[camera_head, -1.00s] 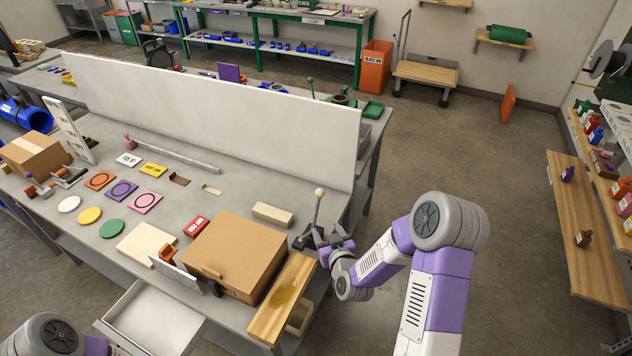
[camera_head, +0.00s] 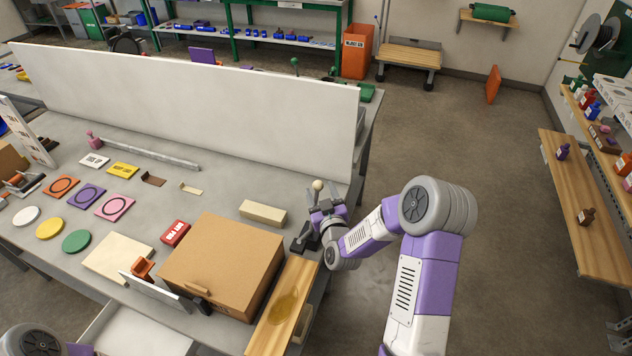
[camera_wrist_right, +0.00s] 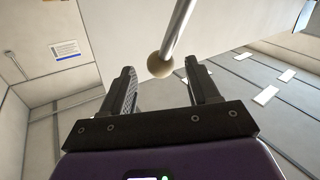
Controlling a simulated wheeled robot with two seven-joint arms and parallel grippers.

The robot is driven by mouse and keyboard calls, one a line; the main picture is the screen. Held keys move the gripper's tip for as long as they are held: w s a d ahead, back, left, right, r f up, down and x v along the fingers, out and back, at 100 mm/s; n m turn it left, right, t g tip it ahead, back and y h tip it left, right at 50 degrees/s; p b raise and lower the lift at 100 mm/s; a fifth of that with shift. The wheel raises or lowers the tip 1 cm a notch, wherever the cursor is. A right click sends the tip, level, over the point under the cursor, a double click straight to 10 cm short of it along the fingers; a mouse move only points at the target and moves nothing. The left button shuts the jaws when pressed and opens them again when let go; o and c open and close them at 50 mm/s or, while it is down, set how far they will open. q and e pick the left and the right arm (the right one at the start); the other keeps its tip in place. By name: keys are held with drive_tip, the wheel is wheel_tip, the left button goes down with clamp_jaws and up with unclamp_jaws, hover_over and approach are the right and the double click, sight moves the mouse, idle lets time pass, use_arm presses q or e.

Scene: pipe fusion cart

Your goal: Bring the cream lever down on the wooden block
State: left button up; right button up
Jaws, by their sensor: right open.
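The cream lever's ball knob (camera_head: 318,185) stands high above a dark base (camera_head: 300,241) at the workbench's right end. My right gripper (camera_head: 326,200) is open at the lever, hiding most of its rod in the head view. In the right wrist view, the knob (camera_wrist_right: 159,65) and its metal rod show between and just beyond the open fingers (camera_wrist_right: 160,84); I cannot tell whether they touch. The wooden block (camera_head: 284,305), long and pale with a darker patch on top, lies along the bench edge, near the lever base. My left gripper is out of view.
A cardboard box (camera_head: 222,265) stands left of the wooden block. A cream bar (camera_head: 263,212) lies behind the box, near the lever. A tall white panel (camera_head: 190,115) runs along the back of the bench. Open floor (camera_head: 480,180) lies to the right.

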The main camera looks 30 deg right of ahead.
sight(316, 181)
drive_tip(key=shift+x, duration=2.7)
drive_tip(key=shift+c, duration=0.3)
drive_tip(key=shift+a, duration=0.1)
clamp_jaws()
